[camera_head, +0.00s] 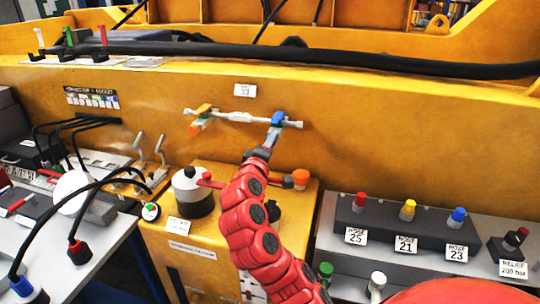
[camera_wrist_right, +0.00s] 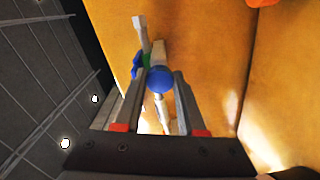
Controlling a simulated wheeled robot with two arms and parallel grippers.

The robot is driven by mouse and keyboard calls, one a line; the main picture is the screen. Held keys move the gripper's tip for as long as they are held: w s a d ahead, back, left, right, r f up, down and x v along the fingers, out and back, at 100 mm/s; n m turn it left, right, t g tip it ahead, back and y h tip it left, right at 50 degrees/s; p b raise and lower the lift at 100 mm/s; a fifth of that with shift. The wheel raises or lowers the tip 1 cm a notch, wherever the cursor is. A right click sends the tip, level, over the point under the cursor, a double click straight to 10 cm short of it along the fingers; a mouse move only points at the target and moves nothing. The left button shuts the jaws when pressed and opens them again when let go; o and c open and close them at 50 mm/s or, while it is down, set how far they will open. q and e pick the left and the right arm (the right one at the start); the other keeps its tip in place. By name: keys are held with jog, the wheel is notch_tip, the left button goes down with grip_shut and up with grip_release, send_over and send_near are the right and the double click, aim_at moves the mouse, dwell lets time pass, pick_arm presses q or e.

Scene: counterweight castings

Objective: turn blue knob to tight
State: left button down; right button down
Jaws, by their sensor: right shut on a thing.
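The blue knob (camera_head: 279,118) sits at the right end of a white horizontal pipe (camera_head: 243,117) on the yellow panel. My right gripper (camera_head: 271,134) reaches up to it from below, with its fingers at the knob. In the right wrist view the fingers (camera_wrist_right: 161,82) are shut on the blue knob (camera_wrist_right: 160,79), whose round blue end shows between them. The fingers hide part of the knob, and I cannot read a tight mark. My left gripper is not in view.
A small label (camera_head: 245,90) is above. Below stand a grey pot (camera_head: 193,192) and an orange knob (camera_head: 301,179). A grey hose block (camera_head: 400,227) is at right. A black cable (camera_head: 330,58) runs above.

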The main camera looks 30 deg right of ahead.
jog(key=shift+f+m+b, duration=0.15)
jog(key=shift+m+b, duration=0.95)
jog(key=shift+b, duration=0.05)
jog(key=c, duration=0.5)
grip_release()
jog(key=b+v, duration=0.3)
jog(key=v, duration=1.4)
jog(key=shift+s+b, duration=0.25)
jog(key=shift+b, duration=0.15)
jog(key=shift+a, duration=0.1)
